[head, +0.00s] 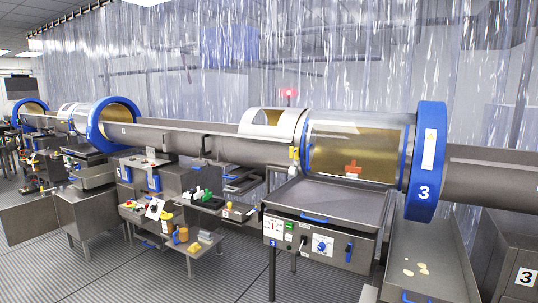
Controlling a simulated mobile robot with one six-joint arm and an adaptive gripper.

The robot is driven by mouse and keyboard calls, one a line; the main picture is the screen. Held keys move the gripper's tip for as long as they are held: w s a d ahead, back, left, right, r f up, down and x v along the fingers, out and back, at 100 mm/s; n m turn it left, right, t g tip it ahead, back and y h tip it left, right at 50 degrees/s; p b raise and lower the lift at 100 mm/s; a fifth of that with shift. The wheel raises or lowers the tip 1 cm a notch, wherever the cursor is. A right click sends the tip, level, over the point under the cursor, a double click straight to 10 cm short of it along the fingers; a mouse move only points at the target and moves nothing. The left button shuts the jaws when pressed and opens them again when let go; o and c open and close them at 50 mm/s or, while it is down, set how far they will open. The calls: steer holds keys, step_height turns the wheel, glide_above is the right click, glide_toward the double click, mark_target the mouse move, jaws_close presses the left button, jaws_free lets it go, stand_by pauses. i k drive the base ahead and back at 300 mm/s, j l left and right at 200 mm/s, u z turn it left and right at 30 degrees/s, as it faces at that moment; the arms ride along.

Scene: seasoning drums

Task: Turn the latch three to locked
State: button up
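Drum three is the steel and clear cylinder at the right, with a wide blue ring (424,193) marked "3" at its end. A small yellow and white fitting (294,154) sits at the left edge of its clear section. A red cross-shaped piece (353,167) shows at the lower part of the clear section. On the control box below are a white dial plate with a blue knob (322,245) and a blue lever (348,250) hanging upright. I cannot tell which of these is latch three, or its state. My gripper is not in view.
A steel tray (310,214) sits under drum three. A sloped chute (428,238) with pale scraps is at the right, beside a cabinet marked "3" (525,278). Carts with bottles and tools (165,235) stand left of centre. The grated floor (110,285) at front left is clear.

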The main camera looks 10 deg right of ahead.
mark_target(291, 150)
steer(key=i+j, duration=0.55)
steer(key=i+j+z, duration=0.1)
steer(key=i+j, duration=0.45)
steer(key=i+j+z, duration=0.1)
steer(key=i+j, duration=0.4)
steer(key=j, duration=0.2)
